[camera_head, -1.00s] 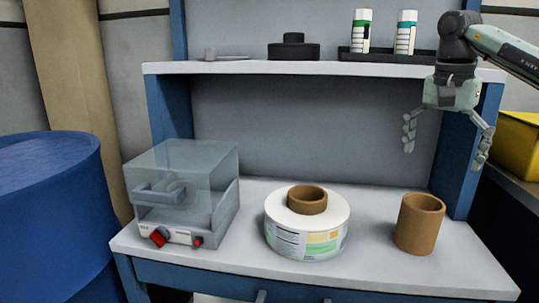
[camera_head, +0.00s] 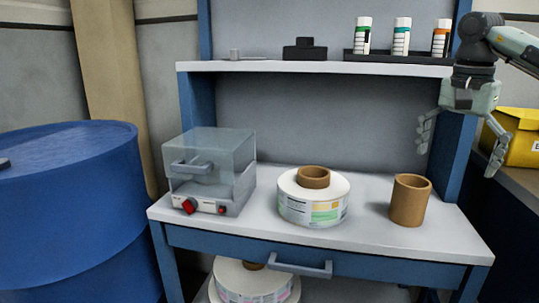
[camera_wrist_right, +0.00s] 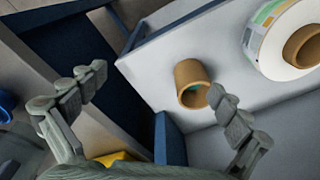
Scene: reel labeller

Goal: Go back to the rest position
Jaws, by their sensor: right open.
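My right gripper (camera_head: 458,150) is open and empty, with its fingers pointing down at the right side of the bench in the head view. In the right wrist view its two fingers (camera_wrist_right: 158,88) are spread wide apart. A brown cardboard core (camera_head: 410,200) stands upright on the bench top, left of and below the gripper and apart from it. It also shows in the right wrist view (camera_wrist_right: 188,74). A white label reel (camera_head: 312,210) with a brown core lies in the middle of the bench. My left gripper is not in view.
The blue-framed bench (camera_head: 370,238) has a shelf (camera_head: 300,67) holding several small bottles in a black rack. A clear-lidded machine (camera_head: 210,170) stands at its left. A blue drum (camera_head: 65,220) is far left, a yellow bin (camera_head: 520,138) far right. More reels lie below the bench.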

